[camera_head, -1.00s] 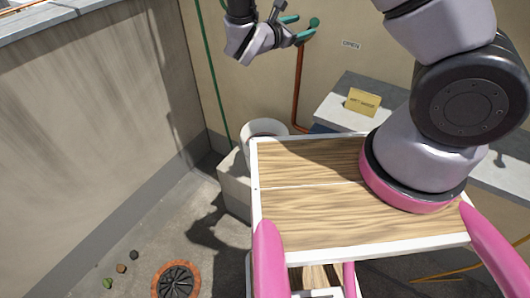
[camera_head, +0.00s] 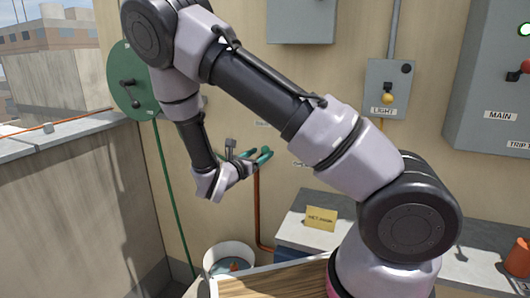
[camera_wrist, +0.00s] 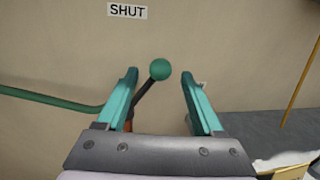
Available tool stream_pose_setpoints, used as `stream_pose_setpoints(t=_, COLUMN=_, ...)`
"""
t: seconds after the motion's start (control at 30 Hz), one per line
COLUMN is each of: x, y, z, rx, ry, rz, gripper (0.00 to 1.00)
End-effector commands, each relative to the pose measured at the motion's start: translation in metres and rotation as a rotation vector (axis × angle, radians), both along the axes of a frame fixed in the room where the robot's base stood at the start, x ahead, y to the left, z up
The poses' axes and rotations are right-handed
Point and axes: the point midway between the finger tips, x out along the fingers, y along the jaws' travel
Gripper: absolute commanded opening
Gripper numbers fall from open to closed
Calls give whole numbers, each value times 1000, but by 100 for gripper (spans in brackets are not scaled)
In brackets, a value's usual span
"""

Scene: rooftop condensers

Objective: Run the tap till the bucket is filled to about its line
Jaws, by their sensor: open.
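The tap's lever ends in a green ball knob (camera_wrist: 160,69), seen in the wrist view. My gripper (camera_wrist: 159,78) is open, with one teal finger on each side of the knob's line; the knob lies ahead between the tips, not clamped. A SHUT label (camera_wrist: 127,11) is on the wall up and to the left of it. In the head view my gripper (camera_head: 258,156) is at the top of the copper pipe (camera_head: 257,210). The white bucket (camera_head: 229,258) stands below; its front is hidden by my wooden deck. Its fill line and water level cannot be made out.
A green hose reel (camera_head: 127,80) hangs on the wall at left, its hose running down. A grey bench with a yellow sign (camera_head: 320,218) stands right of the pipe. A light switch box (camera_head: 387,88) and a main panel (camera_head: 490,85) are on the wall at right.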

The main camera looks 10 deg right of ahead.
Motion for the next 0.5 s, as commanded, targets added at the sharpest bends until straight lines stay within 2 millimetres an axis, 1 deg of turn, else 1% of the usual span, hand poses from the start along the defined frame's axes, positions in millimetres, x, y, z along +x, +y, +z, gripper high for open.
stream_pose_setpoints(t=0.03, x=6, y=-8, z=0, rx=0, ry=0, rz=-4, gripper=69)
stream_pose_setpoints(t=0.2, x=20, y=-21, z=0, rx=0, ry=0, rz=-2, gripper=69)
stream_pose_setpoints(t=0.33, x=25, y=-26, z=0, rx=0, ry=0, rz=0, gripper=69)
stream_pose_setpoints(t=0.5, x=26, y=-26, z=0, rx=1, ry=-1, rz=0, gripper=69)
